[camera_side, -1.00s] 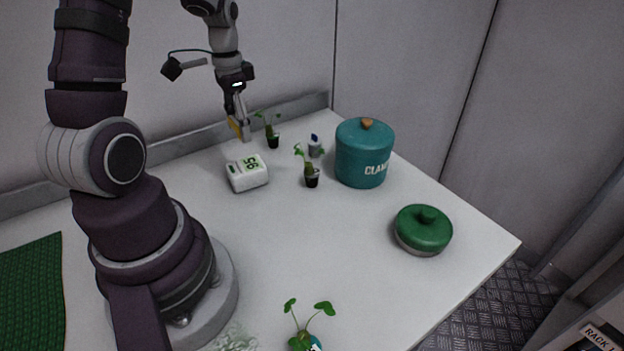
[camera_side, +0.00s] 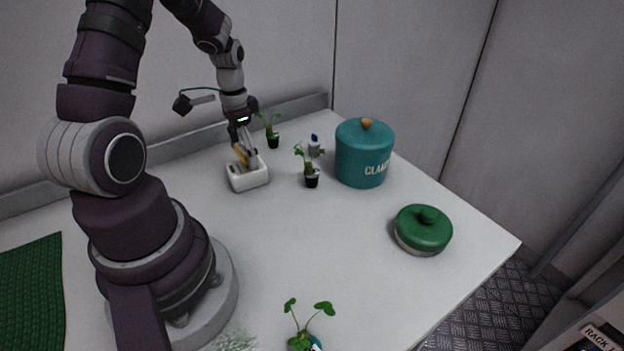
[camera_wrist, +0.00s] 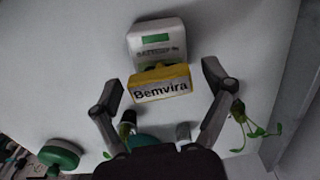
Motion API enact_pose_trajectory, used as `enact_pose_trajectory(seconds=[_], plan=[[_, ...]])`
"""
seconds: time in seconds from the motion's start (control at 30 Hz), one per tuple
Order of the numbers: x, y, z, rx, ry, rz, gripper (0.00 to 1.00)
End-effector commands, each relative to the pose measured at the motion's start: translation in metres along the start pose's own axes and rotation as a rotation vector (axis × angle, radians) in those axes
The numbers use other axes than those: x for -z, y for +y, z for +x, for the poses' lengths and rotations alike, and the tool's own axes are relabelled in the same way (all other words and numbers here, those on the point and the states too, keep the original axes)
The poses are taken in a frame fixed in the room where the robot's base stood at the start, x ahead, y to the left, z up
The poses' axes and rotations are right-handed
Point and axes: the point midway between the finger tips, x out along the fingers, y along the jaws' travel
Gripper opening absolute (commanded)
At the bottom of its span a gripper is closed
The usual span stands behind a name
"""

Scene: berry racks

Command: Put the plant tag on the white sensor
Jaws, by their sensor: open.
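The plant tag (camera_wrist: 160,84) is a yellow block with "Bemvira" in dark letters. In the side view the tag (camera_side: 240,154) is at the top of the white sensor (camera_side: 247,181), partly behind my fingers. The wrist view shows the white sensor (camera_wrist: 155,36) with a green display, directly behind the tag. The tag looks seated on the sensor, but the contact itself is hidden. My gripper (camera_side: 247,158) is low over the sensor. In the wrist view my gripper (camera_wrist: 163,80) is open, its fingers either side of the tag with visible gaps.
Potted seedlings (camera_side: 311,180) (camera_side: 272,141) and a small blue-capped bottle (camera_side: 315,149) stand right of the sensor. Beyond is a teal canister (camera_side: 360,160); a green-lidded jar (camera_side: 423,232) is nearer the right edge. A green mat (camera_side: 30,295) lies left. The table's middle is clear.

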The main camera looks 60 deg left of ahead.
Motion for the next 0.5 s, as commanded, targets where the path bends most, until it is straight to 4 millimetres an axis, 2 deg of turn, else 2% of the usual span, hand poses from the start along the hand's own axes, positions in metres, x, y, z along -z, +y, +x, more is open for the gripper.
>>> enact_pose_trajectory(seconds=[0.17, 0.27, 0.37, 0.5], plan=[[0.000, 0.000, -0.001, 0.000, 0.000, 0.000, 0.81], [0.001, -0.001, -0.011, 0.003, 0.003, 0.000, 0.81], [0.001, -0.001, -0.032, 0.006, 0.006, 0.000, 0.81], [0.001, -0.001, -0.071, 0.007, 0.008, 0.001, 0.81]])
